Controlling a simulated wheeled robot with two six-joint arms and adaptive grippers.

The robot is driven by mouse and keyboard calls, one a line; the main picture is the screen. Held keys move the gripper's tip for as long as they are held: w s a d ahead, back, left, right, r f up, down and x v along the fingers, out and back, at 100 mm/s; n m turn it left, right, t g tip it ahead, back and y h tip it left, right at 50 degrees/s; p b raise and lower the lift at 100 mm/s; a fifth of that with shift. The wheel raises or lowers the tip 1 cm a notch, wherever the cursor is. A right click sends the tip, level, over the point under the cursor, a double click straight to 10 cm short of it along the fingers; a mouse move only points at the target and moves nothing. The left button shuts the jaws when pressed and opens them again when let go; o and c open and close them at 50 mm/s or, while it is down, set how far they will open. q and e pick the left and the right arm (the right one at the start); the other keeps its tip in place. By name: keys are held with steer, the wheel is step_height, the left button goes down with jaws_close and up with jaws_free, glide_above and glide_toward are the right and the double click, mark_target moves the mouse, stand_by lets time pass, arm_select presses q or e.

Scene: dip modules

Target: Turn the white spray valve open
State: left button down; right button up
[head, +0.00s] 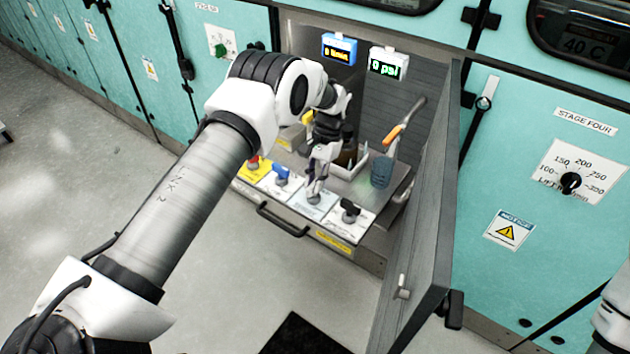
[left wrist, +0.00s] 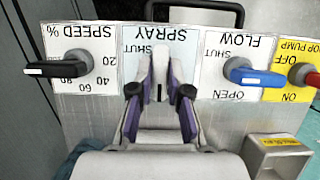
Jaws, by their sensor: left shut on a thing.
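The white spray valve (left wrist: 160,64) is on the plate labelled SPRAY (left wrist: 132,62) in the left wrist view, mostly hidden between my fingers. My left gripper (left wrist: 160,86) is shut on its handle, with one finger on each side. In the head view my left gripper (head: 316,188) reaches down onto the panel between the blue valve (head: 281,175) and the black speed knob (head: 350,209). My right gripper is not in view.
A red valve (head: 254,165) stands farther left on the panel. Behind the panel are a white bin (head: 352,165), a blue mesh cup (head: 382,171) and an orange-handled tool (head: 395,132). An open cabinet door (head: 420,220) stands to the right. Two small displays (head: 388,63) hang above.

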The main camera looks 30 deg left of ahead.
arm_select(q)
steer(key=c, duration=1.1)
jaws_free()
steer(key=v, duration=1.2)
steer(key=shift+s, duration=0.1)
